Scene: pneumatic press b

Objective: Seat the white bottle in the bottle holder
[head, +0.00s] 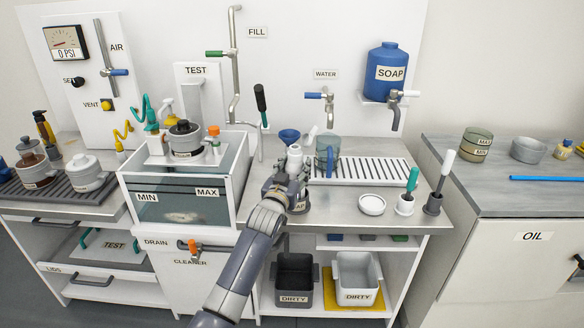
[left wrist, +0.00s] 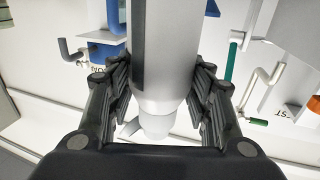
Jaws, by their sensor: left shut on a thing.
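My left gripper (head: 287,184) is shut on the white bottle (head: 294,160) at the bench, just left of the slatted drain rack. The bottle's white top and a pale spout show above the fingers. In the left wrist view the bottle (left wrist: 162,65) runs between the two fingers (left wrist: 160,100), with its narrower end towards the palm. A grey part with a label ending in "AP" (head: 299,207) shows just under the gripper; it may be the bottle holder, but the gripper hides most of it. I cannot tell whether the bottle touches it. My right gripper is not in view.
A clear water tank (head: 185,212) stands close on the left. The drain rack (head: 365,172) with a clear jug (head: 327,150) is on the right. A blue funnel (head: 289,136) is behind.

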